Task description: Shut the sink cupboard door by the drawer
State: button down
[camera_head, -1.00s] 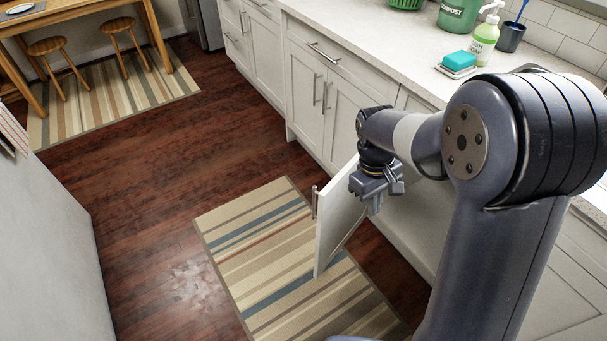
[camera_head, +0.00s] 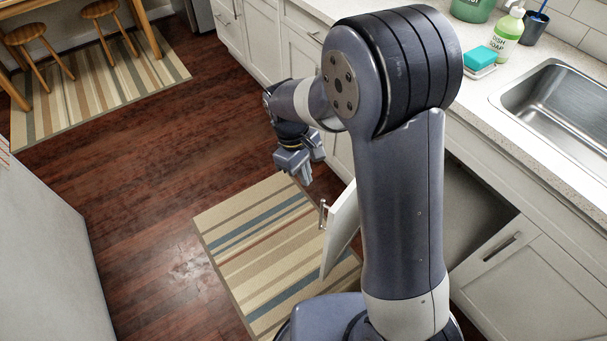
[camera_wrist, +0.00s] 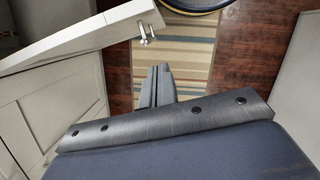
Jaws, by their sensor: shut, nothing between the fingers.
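The white sink cupboard door (camera_head: 341,232) stands open, jutting out over the striped rug, with a metal bar handle (camera_head: 322,214) near its free edge. My arm hides its hinge side. My gripper (camera_head: 300,172) is shut and empty, up and left of the handle and apart from the door. In the wrist view, the door (camera_wrist: 75,42) crosses the upper left and its handle (camera_wrist: 146,34) is just above and left of my gripper (camera_wrist: 159,72). The cupboard opening (camera_head: 470,215) shows dark to the right of my arm.
The other sink cupboard door (camera_head: 530,290) is shut. The sink (camera_head: 565,110) and a soap bottle (camera_head: 508,38) are on the counter above. The striped rug (camera_head: 245,240) lies on the wooden floor, which is clear to the left. A pale panel (camera_head: 50,250) stands at the left.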

aim_at(324, 204)
jog(key=s+d+f, duration=0.3)
jog(key=d+f, duration=0.1)
jog(key=f, duration=0.3)
jog(key=shift+s+d+f, duration=0.15)
jog(key=shift+s+d, duration=0.1)
jog(key=shift+d, duration=0.05)
